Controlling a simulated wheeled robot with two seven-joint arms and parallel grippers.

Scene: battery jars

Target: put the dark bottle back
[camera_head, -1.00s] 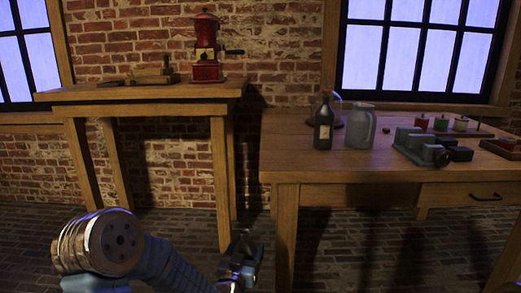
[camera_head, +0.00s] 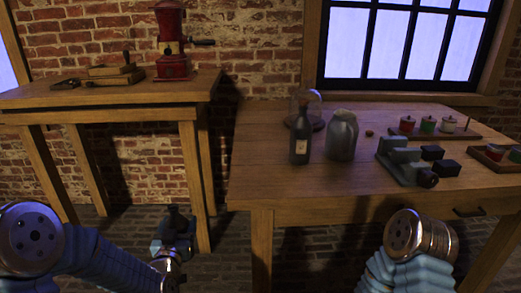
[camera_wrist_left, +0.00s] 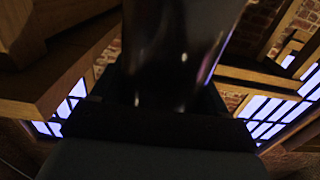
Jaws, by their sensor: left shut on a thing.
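My left gripper (camera_head: 176,232) is low in front of the gap between the two tables, below the tabletops. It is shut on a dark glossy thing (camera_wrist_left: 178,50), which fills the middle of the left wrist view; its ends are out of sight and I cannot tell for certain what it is. A dark bottle (camera_head: 300,138) with a pale label stands upright on the right table (camera_head: 250,170), near its left end. The left gripper is apart from it, lower and to the left. My right arm shows at the lower right, but its gripper is not visible.
A grey jar (camera_head: 342,137) stands right of the bottle, a glass dome (camera_head: 310,104) behind it. A grey-blue block device (camera_head: 402,163) and racks of small coloured jars (camera_head: 430,128) are farther right. The left table (camera_head: 120,98) holds a red grinder (camera_head: 172,45). The right table's front-left is bare.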

